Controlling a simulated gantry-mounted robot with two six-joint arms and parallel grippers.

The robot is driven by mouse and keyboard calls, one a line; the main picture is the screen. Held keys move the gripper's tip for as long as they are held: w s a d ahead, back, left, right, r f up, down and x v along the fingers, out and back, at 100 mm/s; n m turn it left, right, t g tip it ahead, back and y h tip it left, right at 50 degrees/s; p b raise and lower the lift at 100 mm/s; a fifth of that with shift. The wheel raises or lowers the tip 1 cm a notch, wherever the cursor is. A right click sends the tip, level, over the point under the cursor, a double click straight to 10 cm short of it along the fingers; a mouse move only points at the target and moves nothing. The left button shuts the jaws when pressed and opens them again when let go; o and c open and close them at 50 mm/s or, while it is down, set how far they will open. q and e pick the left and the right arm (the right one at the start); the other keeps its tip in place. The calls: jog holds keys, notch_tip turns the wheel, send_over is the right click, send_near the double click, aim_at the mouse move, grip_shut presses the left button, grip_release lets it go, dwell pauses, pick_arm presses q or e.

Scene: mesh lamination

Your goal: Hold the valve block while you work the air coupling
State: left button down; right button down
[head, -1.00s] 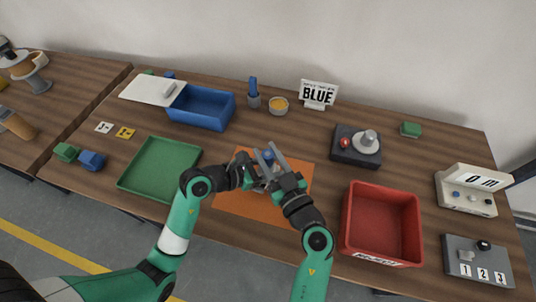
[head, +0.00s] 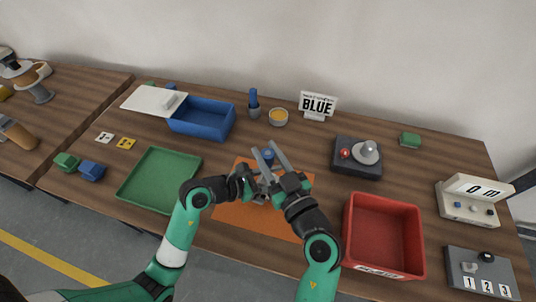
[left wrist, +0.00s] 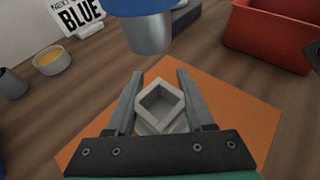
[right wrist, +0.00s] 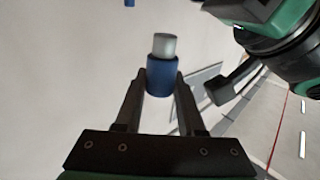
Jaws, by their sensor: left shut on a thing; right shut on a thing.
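The valve block (left wrist: 162,122) is a small light-grey square block with an open socket facing up. My left gripper (left wrist: 160,78) is shut on it over the orange mat (left wrist: 230,100). In the head view the arms mostly hide the block. The air coupling (right wrist: 162,75) is a blue cylinder with a silver end. My right gripper (head: 268,149) is shut on its blue part (head: 268,155). In the left wrist view the coupling's silver end (left wrist: 148,35) points down, above and apart from the block. I cannot tell whether it lines up with the socket.
A green tray (head: 158,180) lies left of the mat, a red bin (head: 384,225) right. A blue bin (head: 200,118), a bowl (head: 278,117) and a BLUE sign (head: 317,104) stand behind. A dark base with a silver knob (head: 358,157) stands behind the red bin.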

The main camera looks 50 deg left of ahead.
pick_arm(q)
jog(key=shift+s+f, duration=0.1)
jog(key=shift+f, duration=0.35)
jog(key=shift+c, duration=1)
grip_release()
jog(key=shift+r, duration=0.2)
jog(key=v, duration=1.2)
